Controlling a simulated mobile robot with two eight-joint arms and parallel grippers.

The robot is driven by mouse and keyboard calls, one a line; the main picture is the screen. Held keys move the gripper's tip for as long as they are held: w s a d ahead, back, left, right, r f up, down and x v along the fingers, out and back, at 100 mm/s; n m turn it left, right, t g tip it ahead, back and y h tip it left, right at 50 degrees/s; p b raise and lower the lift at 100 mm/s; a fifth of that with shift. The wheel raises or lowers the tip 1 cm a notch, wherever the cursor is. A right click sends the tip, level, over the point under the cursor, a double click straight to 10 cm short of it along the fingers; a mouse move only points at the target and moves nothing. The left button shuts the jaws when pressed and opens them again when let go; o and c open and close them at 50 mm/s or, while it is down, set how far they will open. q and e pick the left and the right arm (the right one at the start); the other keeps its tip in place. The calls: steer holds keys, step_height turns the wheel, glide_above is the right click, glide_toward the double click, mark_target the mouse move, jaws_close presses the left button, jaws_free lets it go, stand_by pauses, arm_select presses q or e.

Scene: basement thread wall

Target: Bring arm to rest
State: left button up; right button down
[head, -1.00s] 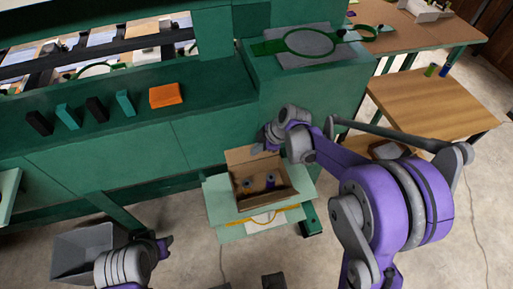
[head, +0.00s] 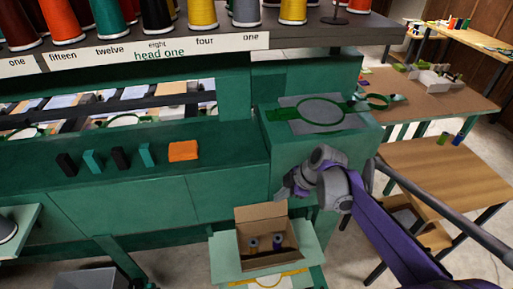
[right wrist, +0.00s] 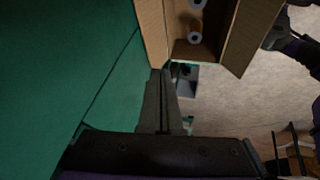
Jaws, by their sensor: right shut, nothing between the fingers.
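My right gripper (head: 284,191) is at the front of the green machine, just above and beside the open cardboard box (head: 283,219). Its fingers (right wrist: 160,118) are shut and empty in the right wrist view, pointing toward the box, whose wall (right wrist: 153,32) shows at the top. My right arm comes in from the lower right. My left gripper is out of the head view. A dark and purple part at the upper right of the right wrist view looks like my left gripper (right wrist: 278,38), too dim to tell its state.
The box holds small spools and stands on a pale green stand (head: 224,258). A green hoop (head: 320,111) lies on the machine top. Wooden tables (head: 440,165) stand at right. A grey bin (head: 88,280) shows at lower left.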

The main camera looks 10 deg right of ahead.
steer(key=s+d+m+t+h+p, duration=0.1)
steer(key=s+m+h+p, duration=0.1)
steer(key=s+m, duration=0.6)
steer(key=s+d+r+m+t+h+p, duration=0.1)
steer(key=s+m+h+p, duration=0.1)
steer(key=s+m, duration=0.6)
steer(key=s, duration=0.7)
steer(key=shift+d+r+h, duration=0.25)
steer(key=shift+r+h, duration=0.05)
steer(key=shift+h, duration=0.1)
